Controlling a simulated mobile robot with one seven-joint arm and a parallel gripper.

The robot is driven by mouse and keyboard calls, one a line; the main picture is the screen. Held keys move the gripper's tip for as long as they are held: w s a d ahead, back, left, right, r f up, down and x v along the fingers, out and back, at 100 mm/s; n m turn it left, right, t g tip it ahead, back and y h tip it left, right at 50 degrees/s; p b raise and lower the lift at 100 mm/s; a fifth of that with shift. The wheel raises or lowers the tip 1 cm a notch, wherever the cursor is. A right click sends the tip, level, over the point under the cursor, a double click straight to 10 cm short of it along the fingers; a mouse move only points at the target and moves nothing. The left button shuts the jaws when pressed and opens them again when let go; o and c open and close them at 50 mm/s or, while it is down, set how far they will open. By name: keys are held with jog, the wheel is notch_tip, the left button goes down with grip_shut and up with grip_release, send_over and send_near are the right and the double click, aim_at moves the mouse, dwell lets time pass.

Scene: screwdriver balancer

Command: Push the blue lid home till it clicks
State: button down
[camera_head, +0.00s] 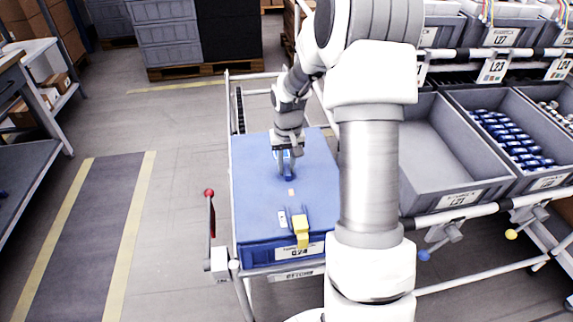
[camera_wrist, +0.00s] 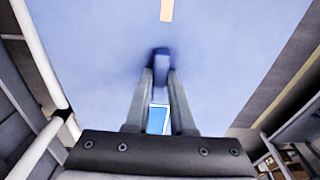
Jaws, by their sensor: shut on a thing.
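The blue lid (camera_head: 258,203) lies flat over a blue crate (camera_head: 262,256) on a wheeled stand in the middle of the head view. Its smooth top fills much of the wrist view (camera_wrist: 90,60). My gripper (camera_head: 287,172) points down onto the far half of the lid. In the wrist view its two fingers (camera_wrist: 161,78) are closed around a small blue upright grip (camera_wrist: 161,58) on the lid. I cannot tell whether any gap is left between lid and crate. A yellow latch (camera_head: 301,231) sits at the lid's near edge.
A red-knobbed lever (camera_head: 209,205) stands left of the stand. A rack with an empty grey bin (camera_head: 445,165) and a bin of blue parts (camera_head: 515,140) is at the right. A marked floor lane (camera_head: 85,230) lies open at the left.

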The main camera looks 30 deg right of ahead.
jog(key=shift+f, duration=0.6)
dwell(1.2)
jog(key=c, duration=0.7)
grip_release()
jog(key=r+p, duration=0.1)
jog(key=r, duration=0.4)
jog(key=s+r+p, duration=0.1)
jog(key=r, duration=0.5)
jog(key=r+p, duration=0.2)
jog(key=r, duration=0.4)
jog(key=shift+s+a+r, duration=0.15)
jog(key=shift+s+a, duration=0.1)
jog(key=shift+s, duration=0.15)
